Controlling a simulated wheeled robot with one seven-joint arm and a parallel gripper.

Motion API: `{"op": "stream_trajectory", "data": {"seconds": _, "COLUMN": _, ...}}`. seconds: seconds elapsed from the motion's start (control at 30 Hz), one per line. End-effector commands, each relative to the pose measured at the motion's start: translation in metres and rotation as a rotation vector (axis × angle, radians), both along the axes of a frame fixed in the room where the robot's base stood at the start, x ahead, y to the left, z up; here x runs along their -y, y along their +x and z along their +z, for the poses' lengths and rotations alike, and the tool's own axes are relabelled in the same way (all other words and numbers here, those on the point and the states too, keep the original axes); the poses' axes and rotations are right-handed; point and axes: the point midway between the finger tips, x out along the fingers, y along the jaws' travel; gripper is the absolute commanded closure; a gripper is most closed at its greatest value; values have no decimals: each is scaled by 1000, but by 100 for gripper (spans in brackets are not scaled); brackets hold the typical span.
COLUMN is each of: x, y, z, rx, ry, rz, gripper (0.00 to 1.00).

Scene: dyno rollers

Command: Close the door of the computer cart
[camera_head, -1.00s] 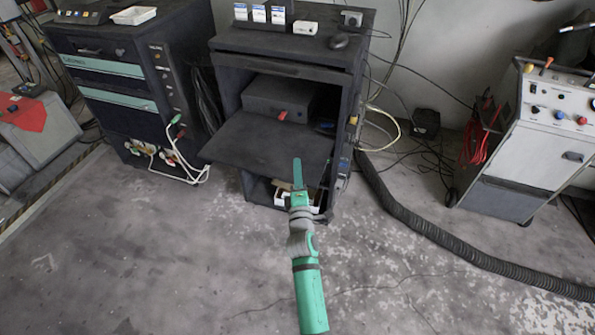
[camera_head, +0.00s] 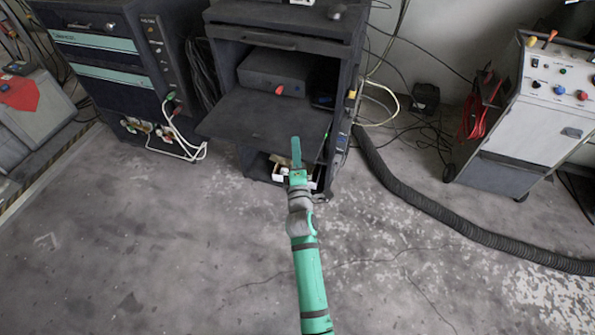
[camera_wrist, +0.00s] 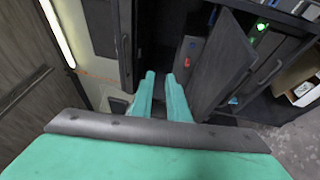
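The computer cart (camera_head: 345,38) is the dark cabinet at upper centre in the head view. Its door (camera_head: 262,122) is a flat dark panel swung down to roughly level, sticking out in front of the open upper compartment. A dark computer (camera_head: 275,72) with a red tab sits inside. My gripper (camera_head: 296,141) is in front of the cart, its fingers overlapping the door's front edge near the right side. In the wrist view the fingers (camera_wrist: 161,78) are empty with a narrow gap between them, and the door panel (camera_wrist: 228,62) is just right of them. Contact cannot be told.
A lower compartment holds an open box (camera_head: 282,168). A dark cabinet (camera_head: 110,50) with white cables stands left of the cart. The front floor is clear.

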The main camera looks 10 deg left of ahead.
Motion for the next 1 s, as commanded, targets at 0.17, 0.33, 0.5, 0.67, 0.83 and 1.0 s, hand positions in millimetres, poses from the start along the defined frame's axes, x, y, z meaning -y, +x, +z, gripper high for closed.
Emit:
{"op": "stream_trajectory", "data": {"seconds": 0.17, "x": 3, "y": -7, "z": 0, "rx": 1, "ry": 2, "rz": -3, "gripper": 85}}
{"op": "stream_trajectory", "data": {"seconds": 0.33, "x": 5, "y": -13, "z": -1, "rx": 1, "ry": 3, "rz": -3, "gripper": 85}}
{"op": "stream_trajectory", "data": {"seconds": 0.5, "x": 5, "y": -18, "z": 0, "rx": 3, "ry": 2, "rz": -2, "gripper": 85}}
{"op": "stream_trajectory", "data": {"seconds": 0.67, "x": 7, "y": -23, "z": -1, "rx": 3, "ry": 1, "rz": -2, "gripper": 85}}
{"op": "stream_trajectory", "data": {"seconds": 0.83, "x": 10, "y": -28, "z": -2, "rx": 2, "ry": 0, "rz": -4, "gripper": 85}}
{"op": "stream_trajectory", "data": {"seconds": 1.0, "x": 13, "y": -33, "z": -2, "rx": 3, "ry": 1, "rz": -7, "gripper": 85}}
